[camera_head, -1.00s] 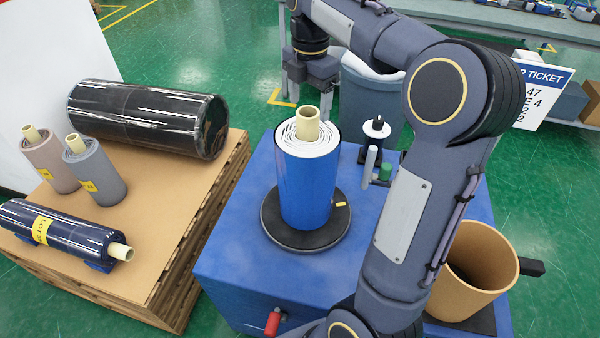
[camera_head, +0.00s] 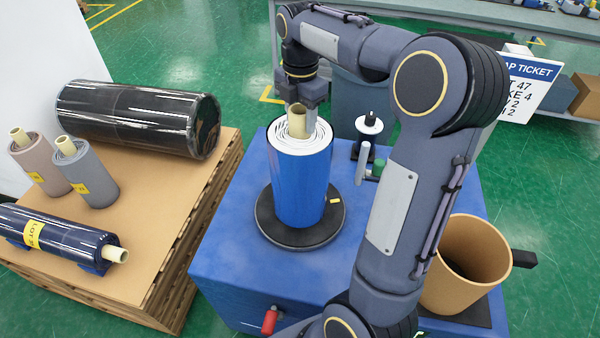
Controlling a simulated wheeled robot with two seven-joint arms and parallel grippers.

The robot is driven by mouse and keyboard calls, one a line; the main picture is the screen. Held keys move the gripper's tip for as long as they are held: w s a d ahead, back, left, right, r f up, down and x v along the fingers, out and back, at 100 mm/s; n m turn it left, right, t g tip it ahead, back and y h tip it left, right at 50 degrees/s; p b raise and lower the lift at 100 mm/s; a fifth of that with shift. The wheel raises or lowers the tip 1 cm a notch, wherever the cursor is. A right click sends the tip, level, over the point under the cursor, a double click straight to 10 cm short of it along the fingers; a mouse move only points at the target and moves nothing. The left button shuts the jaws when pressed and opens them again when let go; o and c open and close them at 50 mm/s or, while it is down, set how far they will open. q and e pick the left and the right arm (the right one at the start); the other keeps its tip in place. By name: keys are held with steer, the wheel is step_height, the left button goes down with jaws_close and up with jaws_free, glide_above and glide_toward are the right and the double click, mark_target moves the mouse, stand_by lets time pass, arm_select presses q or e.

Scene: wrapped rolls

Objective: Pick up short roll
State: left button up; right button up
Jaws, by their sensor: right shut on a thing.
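A blue wrapped roll (camera_head: 298,180) stands upright on a round black turntable (camera_head: 262,222). Its white layered top and tan core tube (camera_head: 297,124) face up. My right gripper (camera_head: 298,106) points down at the top of this roll and is shut on the core tube. Two smaller rolls, one pinkish (camera_head: 40,168) and one grey (camera_head: 90,178), stand upright on the pallet at left. A dark blue roll (camera_head: 65,238) with a yellow label lies in front of them. My left gripper is out of view.
A large black wrapped roll (camera_head: 140,118) lies at the back of the cardboard-topped pallet (camera_head: 150,225). The turntable is on a blue cabinet (camera_head: 225,250) with a tape dispenser-like tool (camera_head: 368,140) and a tan bin (camera_head: 465,265). My right arm crosses the cabinet's right side.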

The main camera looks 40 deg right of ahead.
jaws_close()
